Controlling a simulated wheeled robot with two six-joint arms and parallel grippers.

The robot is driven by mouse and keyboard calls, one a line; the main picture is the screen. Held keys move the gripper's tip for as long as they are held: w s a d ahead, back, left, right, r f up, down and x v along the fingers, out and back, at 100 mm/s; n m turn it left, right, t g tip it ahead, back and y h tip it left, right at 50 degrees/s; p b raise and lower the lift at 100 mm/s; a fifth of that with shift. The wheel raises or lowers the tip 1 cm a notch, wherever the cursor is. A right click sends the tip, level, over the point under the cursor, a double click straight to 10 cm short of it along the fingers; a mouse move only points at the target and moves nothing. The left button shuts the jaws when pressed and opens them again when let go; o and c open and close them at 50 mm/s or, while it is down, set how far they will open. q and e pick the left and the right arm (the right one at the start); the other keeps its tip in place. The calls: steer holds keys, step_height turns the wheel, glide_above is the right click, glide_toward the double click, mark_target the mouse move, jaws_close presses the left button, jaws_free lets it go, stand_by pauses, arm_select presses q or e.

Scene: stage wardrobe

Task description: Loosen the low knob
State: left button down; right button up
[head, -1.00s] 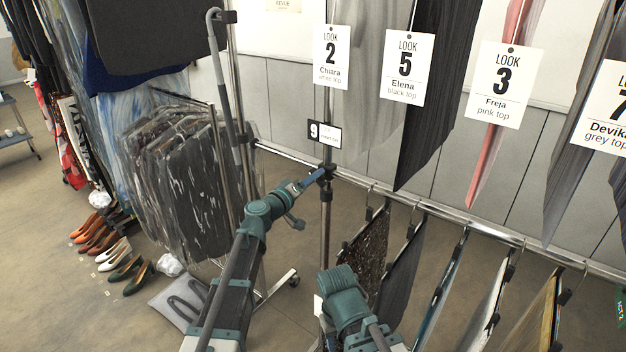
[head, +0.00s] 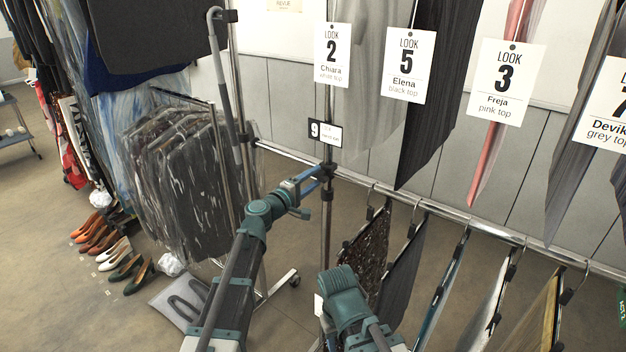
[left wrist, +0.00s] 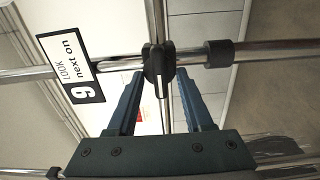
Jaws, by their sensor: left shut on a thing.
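The low knob (left wrist: 158,70) is black with a pale line across its face. It sits on the chrome upright (left wrist: 155,20) in the left wrist view. My left gripper (left wrist: 160,76) has one finger on each side of it and is shut on it. In the head view the left gripper (head: 322,173) reaches the dark clamp on the upright below the number 9 sign. The fingers cover much of the knob there. My right arm shows at the lower middle, but its gripper is not visible.
The number 9 sign (head: 325,133) hangs close above the left gripper. A long chrome rail (head: 440,211) with hanging garments runs to the right. Plastic-covered garments (head: 175,180) hang at left.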

stand_by(0.5)
arm_select(q)
steer(key=shift+c, duration=1.5)
jaws_free()
steer(key=v, duration=1.4)
